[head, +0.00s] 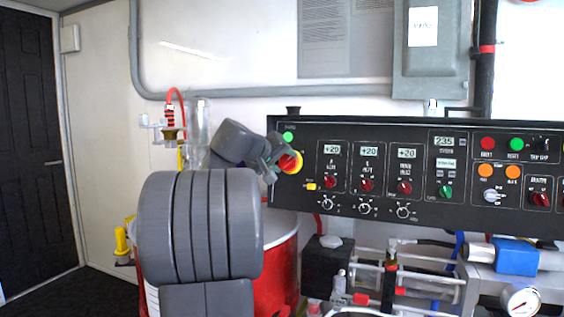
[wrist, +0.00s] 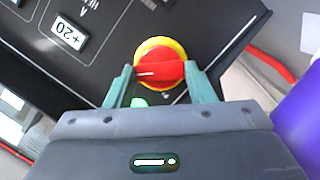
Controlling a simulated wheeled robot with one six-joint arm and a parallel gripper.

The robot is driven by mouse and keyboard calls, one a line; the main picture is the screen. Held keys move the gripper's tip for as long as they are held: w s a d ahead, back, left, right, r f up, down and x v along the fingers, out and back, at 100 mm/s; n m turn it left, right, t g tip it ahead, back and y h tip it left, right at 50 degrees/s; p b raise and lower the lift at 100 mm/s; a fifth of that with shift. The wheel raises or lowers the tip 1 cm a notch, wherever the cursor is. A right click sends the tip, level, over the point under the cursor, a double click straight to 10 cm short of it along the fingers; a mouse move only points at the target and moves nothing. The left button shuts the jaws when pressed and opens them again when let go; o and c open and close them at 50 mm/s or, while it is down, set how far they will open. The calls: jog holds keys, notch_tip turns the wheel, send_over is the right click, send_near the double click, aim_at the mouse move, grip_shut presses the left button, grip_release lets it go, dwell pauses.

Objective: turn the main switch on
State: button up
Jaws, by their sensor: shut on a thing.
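The main switch is a red rotary knob on a yellow round base. It shows in the head view (head: 290,162) at the left end of the black control panel (head: 300,215), and in the wrist view (wrist: 160,70). My gripper (head: 277,160) reaches it from the left in the head view. In the wrist view its two green-grey fingers (wrist: 160,80) stand on either side of the red knob, shut on it. A white mark shows on the knob's left half in the wrist view. A green light (head: 288,136) sits just above the switch in the head view.
Several displays, knobs and buttons fill the panel right of the switch, including a red button (head: 487,143). A red drum (head: 280,262), pipes and a gauge (head: 520,300) stand below. A clear cylinder (head: 198,122) stands behind my arm. A dark door (head: 38,150) is at far left.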

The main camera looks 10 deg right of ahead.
jog(key=shift+f, duration=0.1)
jog(key=o, duration=1)
jog(key=v, duration=1.4)
jog(key=shift+d+p, duration=0.1)
jog(key=shift+p, duration=0.2)
jog(key=shift+w, duration=0.1)
